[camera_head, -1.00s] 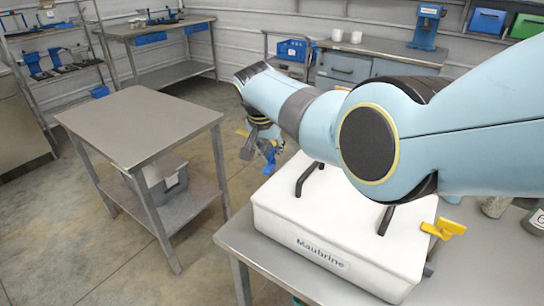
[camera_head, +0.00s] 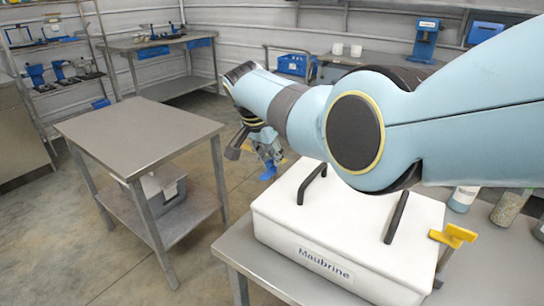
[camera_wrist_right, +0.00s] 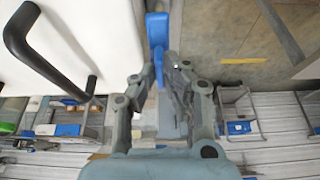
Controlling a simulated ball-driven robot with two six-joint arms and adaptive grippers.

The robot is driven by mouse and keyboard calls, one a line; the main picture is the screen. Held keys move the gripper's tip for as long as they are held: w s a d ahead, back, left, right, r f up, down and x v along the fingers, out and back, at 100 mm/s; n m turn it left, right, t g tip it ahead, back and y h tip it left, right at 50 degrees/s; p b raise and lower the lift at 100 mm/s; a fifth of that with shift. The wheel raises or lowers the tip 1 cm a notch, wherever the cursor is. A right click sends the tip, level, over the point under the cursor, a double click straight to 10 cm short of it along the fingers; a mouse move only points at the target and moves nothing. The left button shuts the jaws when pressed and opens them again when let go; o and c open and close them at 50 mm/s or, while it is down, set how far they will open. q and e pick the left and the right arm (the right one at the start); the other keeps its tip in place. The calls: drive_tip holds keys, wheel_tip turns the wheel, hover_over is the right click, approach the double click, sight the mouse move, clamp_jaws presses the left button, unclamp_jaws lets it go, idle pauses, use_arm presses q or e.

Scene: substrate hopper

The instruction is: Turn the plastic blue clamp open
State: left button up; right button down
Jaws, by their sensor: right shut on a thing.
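The plastic blue clamp (camera_head: 268,172) is at the far left side of the white hopper (camera_head: 388,272), which is labelled Maubrine. My right gripper (camera_head: 266,156) is at this clamp in the head view, partly hidden behind my own arm. In the right wrist view the blue clamp (camera_wrist_right: 157,38) is a long upright blue piece beside the hopper's white wall. The fingers of my right gripper (camera_wrist_right: 158,72) are closed around its lower part from both sides. How far the clamp is turned is hard to tell. My left gripper is out of view.
A yellow clamp (camera_head: 454,236) is on the hopper's right side. Black handles (camera_head: 396,217) rise from its lid. A separate metal table (camera_head: 140,137) stands left, with open floor between.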

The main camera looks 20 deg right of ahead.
sight(265, 175)
drive_tip(key=c, duration=1.4)
unclamp_jaws()
drive_tip(key=shift+c, duration=0.2)
drive_tip(key=v, duration=0.7)
drive_tip(key=shift+r, duration=0.2)
drive_tip(key=shift+s+a+f, duration=0.1)
drive_tip(key=shift+a, duration=0.05)
